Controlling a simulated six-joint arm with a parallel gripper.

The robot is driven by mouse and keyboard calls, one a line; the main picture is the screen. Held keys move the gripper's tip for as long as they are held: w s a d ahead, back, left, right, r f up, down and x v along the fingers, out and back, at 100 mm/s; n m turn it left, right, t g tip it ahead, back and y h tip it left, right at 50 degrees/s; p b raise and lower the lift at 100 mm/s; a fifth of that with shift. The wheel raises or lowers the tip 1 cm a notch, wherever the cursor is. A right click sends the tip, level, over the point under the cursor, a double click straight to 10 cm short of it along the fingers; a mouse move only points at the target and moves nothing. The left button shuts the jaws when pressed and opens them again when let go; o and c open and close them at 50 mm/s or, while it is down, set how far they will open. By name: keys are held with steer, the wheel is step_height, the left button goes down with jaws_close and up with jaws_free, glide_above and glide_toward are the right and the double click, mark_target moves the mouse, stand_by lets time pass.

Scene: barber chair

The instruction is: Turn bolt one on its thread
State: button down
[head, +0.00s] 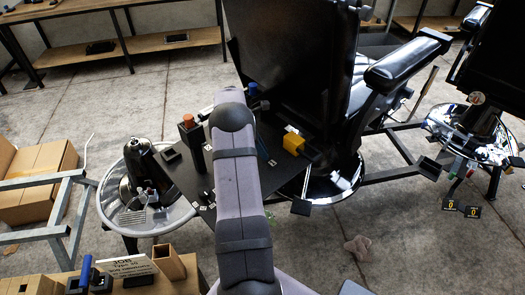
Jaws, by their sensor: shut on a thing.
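My arm rises from the bottom middle and hides what lies behind it. My gripper is not visible; its end of the arm is hidden. I cannot make out bolt one with certainty. A dark plate (182,177) lies partly behind the arm. On it stands a black post (193,146) with an orange-brown top (188,118). A yellow block (293,143) shows just right of the arm, by the chair's lower back. A small blue piece (252,88) shows above the arm's bend.
The black barber chair (290,50) fills the upper middle, with a padded armrest (408,60). A round pale tray (177,216) with a dark conical object (146,170) is at left. A wooden bench (195,272) with a printed card (134,268) is at the bottom left.

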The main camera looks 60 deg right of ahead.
steer(key=c, duration=1.7)
jaws_free()
steer(key=shift+n, duration=0.3)
